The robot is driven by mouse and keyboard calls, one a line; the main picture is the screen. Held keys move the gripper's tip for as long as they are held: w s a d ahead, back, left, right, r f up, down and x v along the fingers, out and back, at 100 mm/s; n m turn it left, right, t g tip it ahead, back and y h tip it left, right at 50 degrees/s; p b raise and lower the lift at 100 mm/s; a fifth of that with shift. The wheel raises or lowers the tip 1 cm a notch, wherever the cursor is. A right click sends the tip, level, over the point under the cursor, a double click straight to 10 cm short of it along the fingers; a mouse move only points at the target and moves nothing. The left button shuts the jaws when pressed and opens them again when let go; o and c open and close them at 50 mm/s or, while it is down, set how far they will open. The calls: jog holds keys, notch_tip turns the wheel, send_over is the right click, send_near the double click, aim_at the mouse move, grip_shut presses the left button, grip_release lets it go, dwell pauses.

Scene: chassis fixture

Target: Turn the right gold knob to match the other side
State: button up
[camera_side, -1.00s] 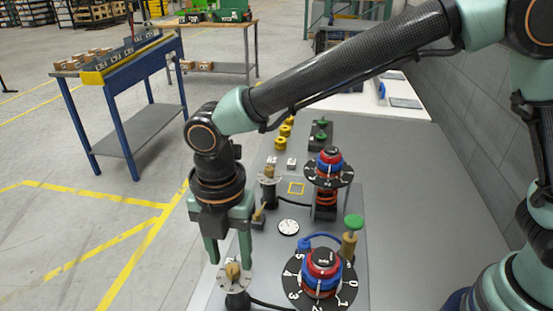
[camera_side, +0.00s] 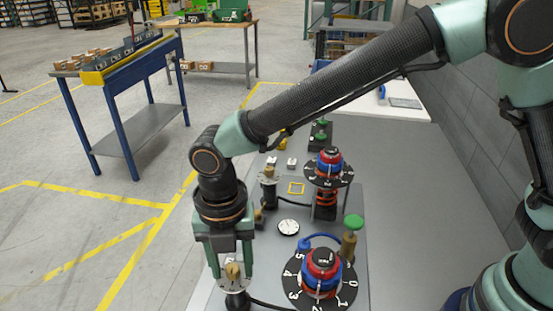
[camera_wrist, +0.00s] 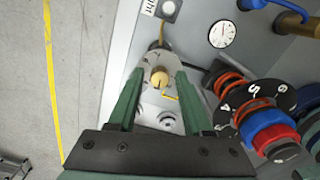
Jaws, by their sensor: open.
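The near gold knob (camera_side: 232,270) stands on a pale round plate at the front left of the grey chassis panel. It also shows in the wrist view (camera_wrist: 160,77), with a pale plate around it. My gripper (camera_side: 231,274) points down over this knob, open, with one green finger on each side. In the wrist view a gap shows between the knob and each finger. A second gold knob (camera_side: 268,172) sits on a similar plate farther back. Its exact angle is too small to read.
A numbered black dial with a red and blue knob (camera_side: 322,268) stands right of my gripper. A similar red and blue knob (camera_side: 330,160) is farther back. A white gauge (camera_side: 288,227), a green-topped post (camera_side: 353,222) and cables lie nearby. Open floor is left.

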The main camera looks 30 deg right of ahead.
jog(key=n, duration=1.2)
jog(key=shift+n, duration=0.4)
grip_shut()
jog(key=m, duration=1.7)
dwell(0.4)
